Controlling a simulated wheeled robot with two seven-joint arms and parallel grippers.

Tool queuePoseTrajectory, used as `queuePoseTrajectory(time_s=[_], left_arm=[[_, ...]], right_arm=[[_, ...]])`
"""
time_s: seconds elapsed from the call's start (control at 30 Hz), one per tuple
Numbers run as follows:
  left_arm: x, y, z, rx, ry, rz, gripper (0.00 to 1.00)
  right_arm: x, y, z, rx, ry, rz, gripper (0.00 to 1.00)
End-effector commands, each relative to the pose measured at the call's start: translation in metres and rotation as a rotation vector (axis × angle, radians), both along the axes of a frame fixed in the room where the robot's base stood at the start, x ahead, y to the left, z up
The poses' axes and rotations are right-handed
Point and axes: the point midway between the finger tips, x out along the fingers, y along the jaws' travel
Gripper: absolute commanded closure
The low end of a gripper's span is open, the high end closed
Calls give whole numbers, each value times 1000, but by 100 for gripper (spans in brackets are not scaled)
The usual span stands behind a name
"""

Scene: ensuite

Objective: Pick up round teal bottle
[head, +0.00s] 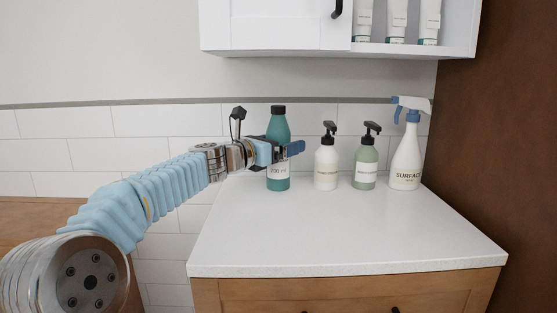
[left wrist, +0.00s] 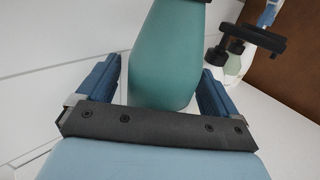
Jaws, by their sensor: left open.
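The round teal bottle (head: 279,125) has a black cap and a white label. It stands upright at the back left of the white counter. My left gripper (head: 292,148) reaches in from the left at the height of the bottle's middle. In the left wrist view the teal bottle (left wrist: 165,60) stands between the two blue fingers of the open left gripper (left wrist: 158,82). A gap shows between the bottle and the left finger; the right finger is close to it. The gripper hides part of the bottle in the head view. My right gripper is not in view.
A white pump bottle (head: 326,165), a green pump bottle (head: 365,166) and a white spray bottle (head: 406,155) stand right of the teal bottle. A white wall cabinet (head: 275,28) hangs above. The front of the counter (head: 335,235) is clear.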

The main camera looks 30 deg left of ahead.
Motion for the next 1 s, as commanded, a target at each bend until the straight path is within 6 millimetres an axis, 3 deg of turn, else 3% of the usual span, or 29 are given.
queuePoseTrajectory(time_s=[0.1, 0.33, 0.8, 1.0], left_arm=[[10, -2, 0, 0, 0, -1, 6], [10, -2, 0, 0, -1, 0, 8], [10, -2, 0, 0, -1, 1, 80], [10, -2, 2, -1, -3, 1, 83]], right_arm=[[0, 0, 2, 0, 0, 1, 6], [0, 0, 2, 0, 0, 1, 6], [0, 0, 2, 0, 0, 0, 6], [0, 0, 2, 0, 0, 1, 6]])
